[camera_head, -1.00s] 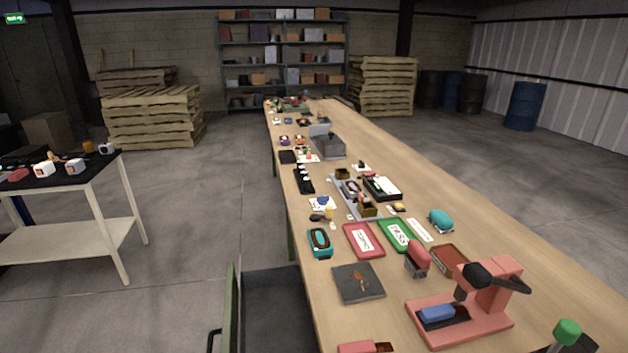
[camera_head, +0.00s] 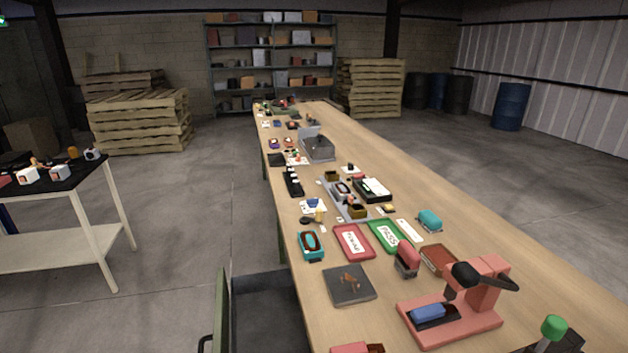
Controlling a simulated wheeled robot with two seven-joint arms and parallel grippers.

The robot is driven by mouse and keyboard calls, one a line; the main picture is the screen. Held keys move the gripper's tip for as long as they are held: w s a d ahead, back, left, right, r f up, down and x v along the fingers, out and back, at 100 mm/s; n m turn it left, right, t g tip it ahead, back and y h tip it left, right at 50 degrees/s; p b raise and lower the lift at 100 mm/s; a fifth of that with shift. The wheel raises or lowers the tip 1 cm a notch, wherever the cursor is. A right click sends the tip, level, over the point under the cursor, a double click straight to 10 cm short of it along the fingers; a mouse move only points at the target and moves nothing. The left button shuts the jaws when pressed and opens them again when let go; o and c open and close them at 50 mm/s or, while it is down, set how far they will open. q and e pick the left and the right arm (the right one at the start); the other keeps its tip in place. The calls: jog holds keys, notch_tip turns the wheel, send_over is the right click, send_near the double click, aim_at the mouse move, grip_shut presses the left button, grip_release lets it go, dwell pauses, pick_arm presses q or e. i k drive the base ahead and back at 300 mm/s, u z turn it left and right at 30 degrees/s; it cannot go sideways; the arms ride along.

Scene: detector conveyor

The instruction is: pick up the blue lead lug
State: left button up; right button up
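Several blue things lie on the long wooden table (camera_head: 560,290). A small blue piece (camera_head: 312,202) rests on a white sheet near the left edge, about mid-length. A larger blue block (camera_head: 428,312) sits in the red press-like fixture (camera_head: 470,315) at the near right. Another small blue spot (camera_head: 277,124) shows far down the table. I cannot tell for certain which is the blue lead lug; the small piece on the sheet is too small to make out its shape. Neither of my grippers is in view.
A red tray (camera_head: 340,232) and a green tray (camera_head: 372,226) lie on the near table. A dark square plate (camera_head: 336,291) lies nearer. A green-topped lever (camera_head: 553,327) stands at the near right corner. A side table (camera_head: 60,238) stands left, with open floor between.

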aim_at(429, 313)
jog(key=z, duration=1.1)
jog(key=k, duration=1.25)
jog(key=u, duration=1.2)
jog(key=i, duration=1)
jog(key=z, duration=1.35)
